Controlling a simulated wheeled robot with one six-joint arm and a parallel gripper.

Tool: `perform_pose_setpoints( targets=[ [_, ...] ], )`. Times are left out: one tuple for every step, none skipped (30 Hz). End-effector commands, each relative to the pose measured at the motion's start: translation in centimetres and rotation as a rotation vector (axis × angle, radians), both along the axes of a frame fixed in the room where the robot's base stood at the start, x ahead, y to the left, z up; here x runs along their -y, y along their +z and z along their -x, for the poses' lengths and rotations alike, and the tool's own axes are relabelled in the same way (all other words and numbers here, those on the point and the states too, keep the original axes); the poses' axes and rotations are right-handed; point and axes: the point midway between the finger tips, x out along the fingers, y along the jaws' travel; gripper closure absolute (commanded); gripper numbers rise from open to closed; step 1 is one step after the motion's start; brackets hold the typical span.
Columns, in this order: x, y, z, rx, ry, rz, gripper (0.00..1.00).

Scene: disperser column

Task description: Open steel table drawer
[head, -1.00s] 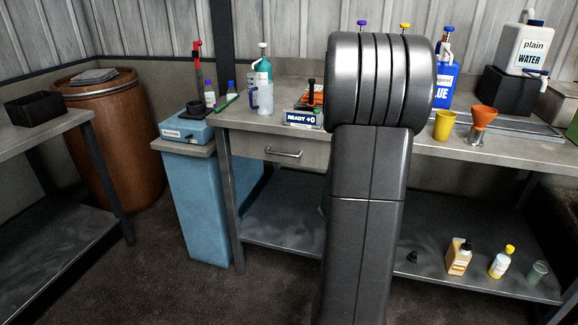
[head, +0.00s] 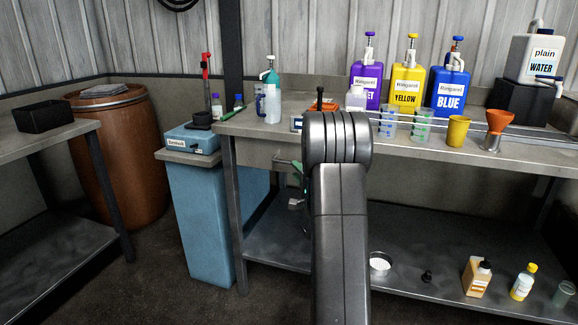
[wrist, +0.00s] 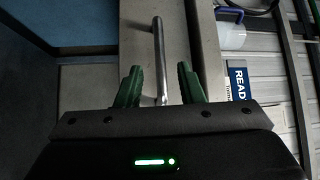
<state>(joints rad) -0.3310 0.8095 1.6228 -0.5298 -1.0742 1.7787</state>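The steel table drawer (head: 250,153) sits under the left part of the table top, and its front looks closed. My arm covers its right part in the head view. In the wrist view its metal bar handle (wrist: 159,50) runs up the picture in front of the drawer front (wrist: 183,35). My gripper (wrist: 160,84) has two green fingers spread apart, one on each side of the handle's near end. Gaps show between the bar and both fingers. In the head view my gripper (head: 297,172) is small and partly hidden by my arm.
The steel table (head: 265,131) carries purple, yellow and blue jugs, cups and a spray bottle. A blue cabinet (head: 205,215) stands left of the drawer. The lower shelf (head: 420,265) holds small bottles and a round dish. Dark floor is clear at left.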

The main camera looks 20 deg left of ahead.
Motion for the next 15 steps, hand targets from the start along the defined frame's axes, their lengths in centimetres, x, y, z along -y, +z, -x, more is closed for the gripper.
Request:
perform_pose_setpoints(
  targets=[
    [-0.8, 0.0, -0.7, 0.002, 0.001, -0.001, 0.66],
    [-1.2, 0.1, -1.1, 0.001, 0.000, -0.001, 0.66],
    [-1.7, 0.2, -1.7, 0.001, 0.000, -0.001, 0.66],
    [-2.1, 0.3, -2.0, 0.001, 0.000, -0.001, 0.66],
    [-2.5, 0.3, -2.4, 0.001, 0.000, -0.001, 0.66],
    [-2.9, 0.4, -2.8, 0.001, 0.000, -0.001, 0.66],
    [-3.2, 0.4, -3.1, 0.001, 0.000, -0.001, 0.66],
    [-3.4, 0.5, -3.4, 0.001, -0.001, -0.001, 0.66],
    [-3.7, 0.5, -3.7, 0.000, -0.001, 0.000, 0.66],
    [-3.9, 0.6, -3.9, 0.000, -0.001, 0.000, 0.66],
    [-4.1, 0.7, -4.0, 0.000, -0.001, 0.000, 0.66],
    [-4.3, 0.8, -4.2, 0.001, -0.001, -0.001, 0.66],
    [-4.4, 0.8, -4.3, 0.000, -0.001, 0.000, 0.66],
    [-4.5, 0.8, -4.4, -0.001, -0.001, 0.000, 0.66],
    [-4.6, 0.8, -4.5, -0.001, -0.001, 0.000, 0.66]
  ],
)
